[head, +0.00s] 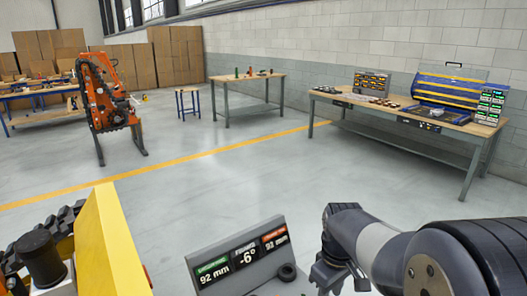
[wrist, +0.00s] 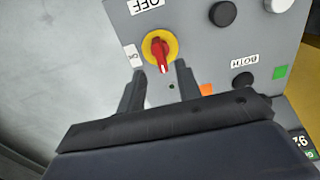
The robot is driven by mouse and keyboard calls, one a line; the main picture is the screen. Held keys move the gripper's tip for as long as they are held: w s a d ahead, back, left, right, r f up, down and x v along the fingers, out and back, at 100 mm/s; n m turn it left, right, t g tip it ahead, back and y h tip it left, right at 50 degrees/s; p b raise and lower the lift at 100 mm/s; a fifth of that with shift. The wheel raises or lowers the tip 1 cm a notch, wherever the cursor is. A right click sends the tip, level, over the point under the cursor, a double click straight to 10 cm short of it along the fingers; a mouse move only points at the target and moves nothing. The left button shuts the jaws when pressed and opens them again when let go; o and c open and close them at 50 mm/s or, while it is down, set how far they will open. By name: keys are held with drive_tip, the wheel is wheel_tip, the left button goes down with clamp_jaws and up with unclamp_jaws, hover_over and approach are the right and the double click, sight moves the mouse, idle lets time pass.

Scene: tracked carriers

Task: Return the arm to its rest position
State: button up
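My arm reaches in from the lower right of the head view, with my gripper (head: 335,278) low beside a grey console (head: 240,262). In the wrist view my gripper (wrist: 159,76) is open, its two dark fingers apart with nothing held between them. A red rotary knob (wrist: 160,52) on a yellow disc shows just beyond and between the fingertips, on a grey panel (wrist: 205,45). A gap shows on both sides of the knob; I cannot tell how far off it is in depth. Labels OFF and ON are by the knob.
A yellow tracked machine (head: 110,245) stands close at the left. A workbench (head: 400,110) stands along the right wall, and an orange machine (head: 105,95) at the left. The middle floor is clear.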

wheel_tip(320, 180, down, 6)
drive_tip(key=shift+s+r, duration=0.1)
drive_tip(key=shift+r, duration=0.1)
drive_tip(key=shift+f, duration=0.25)
drive_tip(key=m, duration=0.5)
drive_tip(key=shift+r, duration=0.1)
drive_tip(key=m, duration=0.5)
